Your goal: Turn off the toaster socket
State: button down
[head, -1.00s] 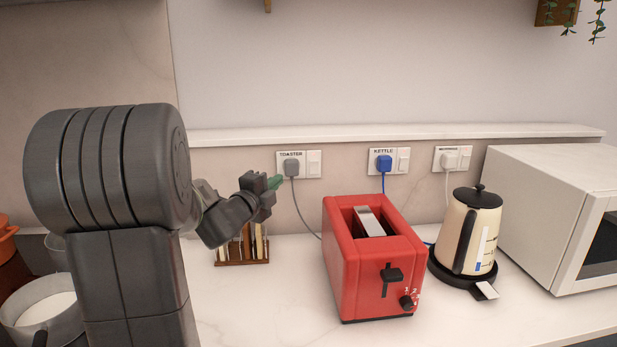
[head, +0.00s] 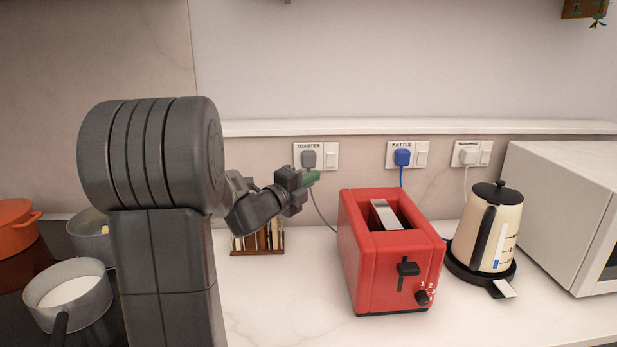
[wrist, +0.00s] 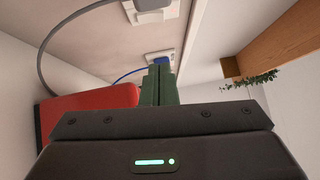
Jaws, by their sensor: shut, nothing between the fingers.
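The toaster socket (head: 301,157) is a white wall plate labelled TOASTER. A grey plug (head: 308,159) sits in its left half and a white rocker switch (head: 331,155) is on its right half. I cannot tell the switch's position. My gripper (head: 313,178) has green fingers, is shut and empty, and shows just below the socket plate, apart from the switch in the picture. In the wrist view the shut fingers (wrist: 161,85) point toward the wall, with the grey plug (wrist: 150,5) above them at the top edge.
A red toaster (head: 390,255) stands on the counter right of my gripper. The kettle socket (head: 421,154) with a blue plug and a third socket (head: 485,153) are further right. A kettle (head: 490,230), a microwave (head: 565,215) and a wooden rack (head: 258,251) stand nearby.

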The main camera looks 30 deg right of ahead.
jog(key=p, duration=0.1)
send_near(334, 156)
jog(key=s+d, duration=0.2)
jog(key=d, duration=0.1)
jog(key=shift+w+d+r+p, duration=0.1)
jog(key=shift+w+d+p, duration=0.2)
jog(key=shift+w+d, duration=0.55)
jog(key=shift+w+d+r+p, duration=0.1)
jog(key=shift+w+d+p, duration=0.3)
jog(key=shift+w, duration=0.6)
jog(key=shift+d, duration=0.15)
jog(key=shift+w+r, duration=0.1)
jog(key=shift+w, duration=0.05)
